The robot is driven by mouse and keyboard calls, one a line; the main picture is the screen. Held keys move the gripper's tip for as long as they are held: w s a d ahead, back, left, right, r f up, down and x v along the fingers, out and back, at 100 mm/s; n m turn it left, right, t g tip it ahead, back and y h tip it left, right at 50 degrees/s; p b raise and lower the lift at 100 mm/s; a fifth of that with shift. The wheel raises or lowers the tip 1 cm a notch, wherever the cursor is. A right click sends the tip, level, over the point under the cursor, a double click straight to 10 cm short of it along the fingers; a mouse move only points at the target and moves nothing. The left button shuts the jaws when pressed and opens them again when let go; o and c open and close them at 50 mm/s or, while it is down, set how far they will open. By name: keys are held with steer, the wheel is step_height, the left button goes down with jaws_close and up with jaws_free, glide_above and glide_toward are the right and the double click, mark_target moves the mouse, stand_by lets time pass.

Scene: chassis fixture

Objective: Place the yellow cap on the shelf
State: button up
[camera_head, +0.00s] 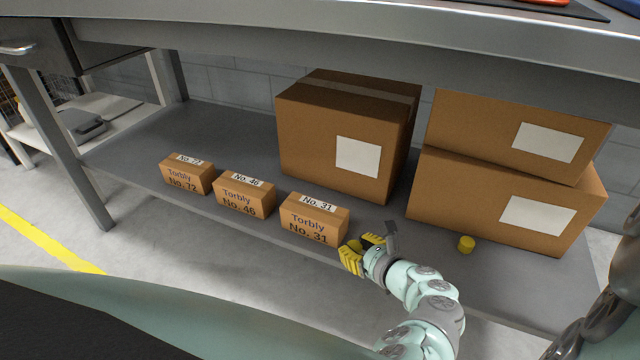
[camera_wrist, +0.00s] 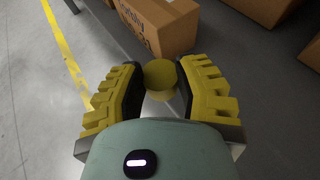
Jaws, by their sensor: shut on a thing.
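My gripper (camera_head: 362,250) is at the front edge of the shelf, close to the right end of the box marked No. 31. In the wrist view its yellow ribbed fingers (camera_wrist: 160,88) are shut on a round yellow cap (camera_wrist: 160,74). In the head view I cannot pick out the held cap from the yellow fingers. A second yellow cap (camera_head: 466,243) stands on the grey shelf (camera_head: 235,118), right of my gripper and in front of the stacked cartons.
Small boxes No. 72 (camera_head: 186,176), No. 46 (camera_head: 244,195) and No. 31 (camera_head: 314,220) line the shelf front. A large carton (camera_head: 310,130) and two stacked cartons (camera_head: 470,185) stand behind. The tabletop (camera_head: 350,30) hangs over the shelf. Bare shelf lies around the second cap.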

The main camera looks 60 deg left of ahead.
steer(key=b, duration=0.5)
glide_above(407, 252)
steer(key=s, duration=0.2)
steer(key=shift+w+a+f, duration=0.2)
steer(key=shift+w+f, duration=0.05)
steer(key=shift+f, duration=0.4)
steer(key=shift+w+d+b, duration=0.1)
steer(key=shift+w+b, duration=0.3)
steer(key=shift+w, duration=0.25)
steer(key=shift+w+d, duration=0.1)
steer(key=shift+w, duration=0.2)
step_height(407, 252, down, 4)
steer(key=b, duration=0.3)
steer(key=shift+r+b, duration=0.2)
steer(key=shift+b, duration=0.15)
steer(key=shift+s+r, duration=0.1)
steer(key=shift+s, duration=0.1)
steer(key=shift+w, duration=0.15)
steer(key=o, duration=0.7)
